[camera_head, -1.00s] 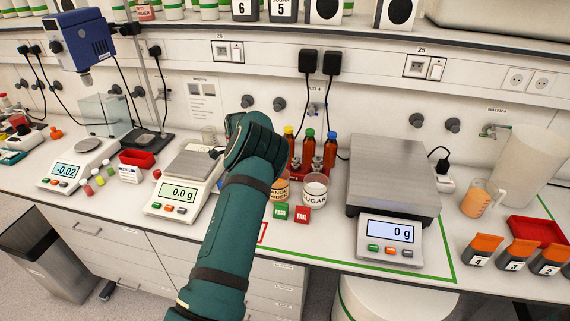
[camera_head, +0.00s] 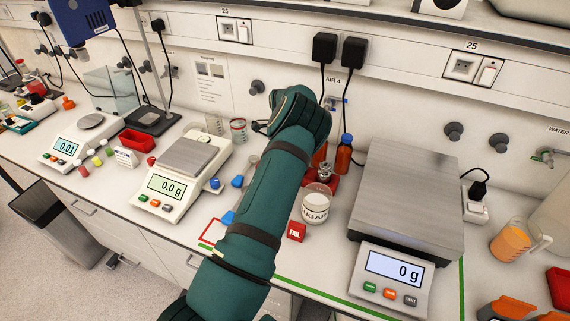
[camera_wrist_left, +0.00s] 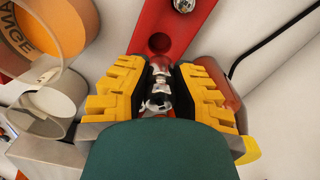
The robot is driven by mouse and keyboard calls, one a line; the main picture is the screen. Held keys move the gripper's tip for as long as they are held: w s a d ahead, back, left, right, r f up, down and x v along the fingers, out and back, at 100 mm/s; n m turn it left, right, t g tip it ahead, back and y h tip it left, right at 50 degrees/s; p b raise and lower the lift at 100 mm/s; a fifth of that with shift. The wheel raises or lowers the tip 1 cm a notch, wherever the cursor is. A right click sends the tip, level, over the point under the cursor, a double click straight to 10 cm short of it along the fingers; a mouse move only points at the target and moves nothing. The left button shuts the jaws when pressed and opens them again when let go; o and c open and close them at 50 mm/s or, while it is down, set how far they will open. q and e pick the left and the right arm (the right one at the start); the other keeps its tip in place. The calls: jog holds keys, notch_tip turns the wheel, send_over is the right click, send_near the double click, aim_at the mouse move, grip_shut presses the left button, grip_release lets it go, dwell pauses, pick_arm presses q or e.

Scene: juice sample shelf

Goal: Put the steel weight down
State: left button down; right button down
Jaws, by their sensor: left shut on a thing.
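The steel weight (camera_wrist_left: 160,88) is a shiny metal piece between the yellow fingers of my left gripper (camera_wrist_left: 160,95) in the left wrist view. The gripper is shut on it. Beyond the fingertips lies a red holder (camera_wrist_left: 172,22) with an empty round hole and another shiny metal knob (camera_wrist_left: 184,5) beside it. Whether the weight touches the holder cannot be told. In the head view my left arm reaches over the bench and hides the fingers and weight. Part of the red holder (camera_head: 345,186) shows right of my wrist. My right gripper is not in view.
A large scale (camera_head: 408,195) reading 0 g stands right, a smaller scale (camera_head: 182,165) reading 0.0 g left. A sugar jar (camera_head: 316,205), a red FAIL block (camera_head: 296,231) and a brown bottle (camera_head: 343,155) crowd the arm. An orange-labelled cup (camera_wrist_left: 58,25) is close to the gripper.

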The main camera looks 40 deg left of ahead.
pick_arm(q)
notch_tip(320, 180, down, 2)
jog(key=shift+s+f, duration=0.15)
jog(key=shift+f, duration=0.1)
notch_tip(320, 180, down, 4)
jog(key=shift+f, duration=0.1)
jog(key=shift+f, duration=0.15)
